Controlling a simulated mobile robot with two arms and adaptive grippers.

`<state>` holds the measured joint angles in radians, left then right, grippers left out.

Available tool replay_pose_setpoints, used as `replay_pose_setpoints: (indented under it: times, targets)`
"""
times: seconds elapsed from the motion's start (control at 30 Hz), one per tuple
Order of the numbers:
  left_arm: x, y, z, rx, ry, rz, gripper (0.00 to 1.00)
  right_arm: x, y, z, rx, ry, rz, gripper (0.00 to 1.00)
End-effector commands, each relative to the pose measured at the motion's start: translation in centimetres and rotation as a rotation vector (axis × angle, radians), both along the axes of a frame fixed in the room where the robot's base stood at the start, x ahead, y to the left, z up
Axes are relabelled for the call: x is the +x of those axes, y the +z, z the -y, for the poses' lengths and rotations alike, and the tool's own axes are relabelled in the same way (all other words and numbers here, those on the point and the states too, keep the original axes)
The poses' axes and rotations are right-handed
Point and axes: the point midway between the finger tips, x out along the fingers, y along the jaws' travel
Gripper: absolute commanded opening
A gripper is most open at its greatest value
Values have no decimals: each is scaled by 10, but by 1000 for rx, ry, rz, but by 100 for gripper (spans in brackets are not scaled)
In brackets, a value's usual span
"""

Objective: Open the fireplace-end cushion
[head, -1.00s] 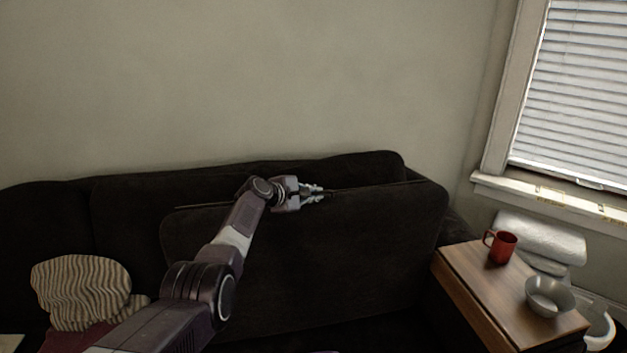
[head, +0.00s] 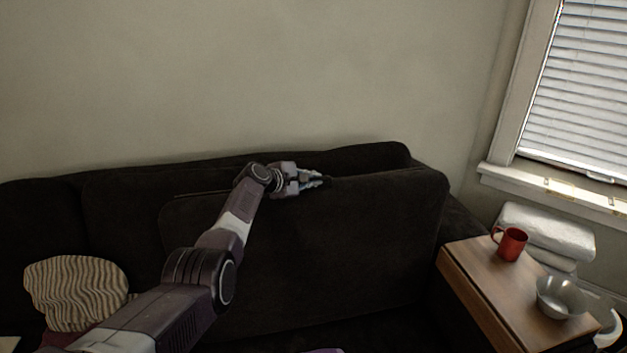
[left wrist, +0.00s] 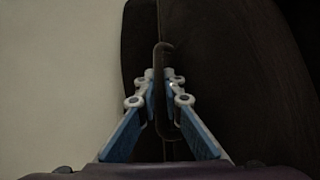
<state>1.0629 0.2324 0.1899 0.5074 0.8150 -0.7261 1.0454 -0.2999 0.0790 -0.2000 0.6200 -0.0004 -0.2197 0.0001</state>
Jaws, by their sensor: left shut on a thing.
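The dark sofa back cushion (head: 340,240) stands in front of the sofa back, at the end by the side table. A dark gap shows behind its top edge. My left gripper (head: 322,181) is at this top edge in the head view. In the left wrist view its two blue-sided fingers (left wrist: 159,82) are shut on a thin dark handle-like loop (left wrist: 163,48) along the cushion's edge. The cushion's dark face (left wrist: 240,80) fills the right of that view. My left arm hides part of the cushion's left side in the head view. My right gripper is not in view.
A wooden side table (head: 480,280) at the right carries a red mug (head: 511,244) and a grey bowl (head: 560,298). A striped cushion (head: 75,292) lies at the left. A bare wall (head: 250,70) rises behind the sofa, with a window (head: 585,90) at the right.

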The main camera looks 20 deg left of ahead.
Motion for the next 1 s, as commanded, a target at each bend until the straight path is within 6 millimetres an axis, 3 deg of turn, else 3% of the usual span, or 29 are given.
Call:
replay_pose_setpoints:
  times: [0.43,0.47,0.53,1.0]
  targets:
    - [1,2,0,-2,1,3,0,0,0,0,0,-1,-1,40]
    - [1,2,0,-2,1,3,8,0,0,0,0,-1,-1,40]
    - [1,2,0,-2,1,3,15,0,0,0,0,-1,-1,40]
    - [-3,1,-1,0,-1,1,15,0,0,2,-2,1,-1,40]
